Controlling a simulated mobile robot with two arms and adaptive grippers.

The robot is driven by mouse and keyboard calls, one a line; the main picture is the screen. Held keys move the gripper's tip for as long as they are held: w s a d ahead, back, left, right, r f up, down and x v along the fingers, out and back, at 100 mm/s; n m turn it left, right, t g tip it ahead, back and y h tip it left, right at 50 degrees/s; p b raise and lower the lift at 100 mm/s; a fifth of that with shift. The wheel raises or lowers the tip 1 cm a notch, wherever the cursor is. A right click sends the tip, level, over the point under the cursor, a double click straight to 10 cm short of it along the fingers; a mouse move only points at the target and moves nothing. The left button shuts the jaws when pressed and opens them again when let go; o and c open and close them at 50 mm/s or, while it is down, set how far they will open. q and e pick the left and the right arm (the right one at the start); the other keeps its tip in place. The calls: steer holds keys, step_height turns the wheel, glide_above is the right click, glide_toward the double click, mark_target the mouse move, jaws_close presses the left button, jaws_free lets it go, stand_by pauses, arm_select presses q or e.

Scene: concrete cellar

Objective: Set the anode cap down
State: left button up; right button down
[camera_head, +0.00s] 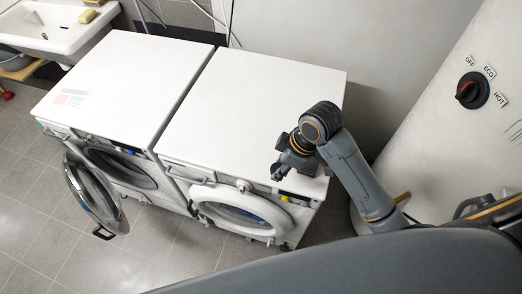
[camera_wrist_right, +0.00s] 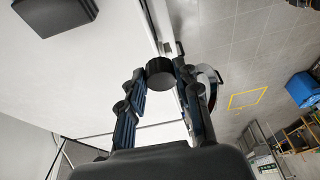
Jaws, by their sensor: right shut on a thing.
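My right gripper (camera_head: 279,170) is over the front right part of the right-hand white machine's top (camera_head: 252,95). In the right wrist view, the gripper (camera_wrist_right: 160,82) is shut on a short black cylinder, which I take to be the anode cap (camera_wrist_right: 160,69). The cap sits between the fingertips. In the head view I cannot tell the cap apart from the dark fingers, nor whether it touches the machine. My left gripper is not in view.
The left machine (camera_head: 124,82) has its round door (camera_head: 92,190) open; the right machine's door (camera_head: 240,208) looks closed. Both tops are largely bare. A white tank (camera_head: 440,125) with a black and red dial (camera_head: 472,91) stands at right. A sink (camera_head: 62,30) is at back left.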

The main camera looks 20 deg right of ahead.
steer(key=w+f+p, duration=0.1)
steer(key=w+f, duration=0.1)
steer(key=w, duration=0.4)
steer(key=p, duration=0.1)
glide_above(263, 161)
steer(key=s+d, duration=0.1)
step_height(263, 161, down, 6)
steer(key=shift+r, duration=0.25)
steer(key=shift+w+f, duration=0.2)
steer(key=shift+f, duration=0.15)
step_height(263, 161, down, 3)
steer(key=shift+w+r+p, duration=0.1)
steer(key=shift+p, duration=0.7)
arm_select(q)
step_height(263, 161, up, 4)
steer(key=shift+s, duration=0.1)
arm_select(e)
steer(key=shift+f, duration=0.3)
steer(key=shift+f, duration=0.15)
steer(key=c, duration=1)
jaws_free()
steer(key=shift+o, duration=0.2)
